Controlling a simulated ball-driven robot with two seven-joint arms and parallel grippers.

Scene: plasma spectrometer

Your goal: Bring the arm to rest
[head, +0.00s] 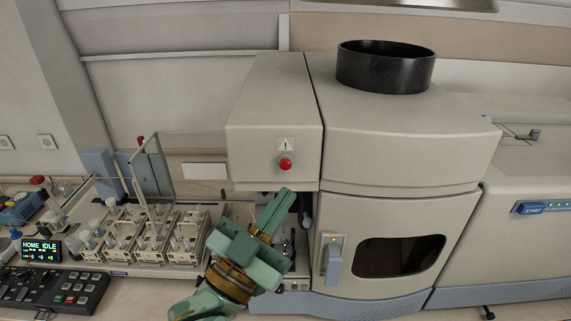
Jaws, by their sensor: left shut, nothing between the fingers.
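My left arm comes in from the bottom of the head view, green with a brass-coloured ring at the wrist. My left gripper (285,197) is shut and empty, its fingers pointing up and slightly right. It shows in front of the recess under the spectrometer's (400,146) left housing, below a red button (285,163). I cannot tell whether it touches anything there. My right gripper is not in view.
Left of my gripper stands an autosampler with several racks of vials (150,238). A small display (41,250) reads HOME IDLE above a black keypad (55,290). Right of the gripper is the spectrometer door with a handle (333,262) and dark window (398,256). A black ring-shaped duct (385,67) tops the instrument.

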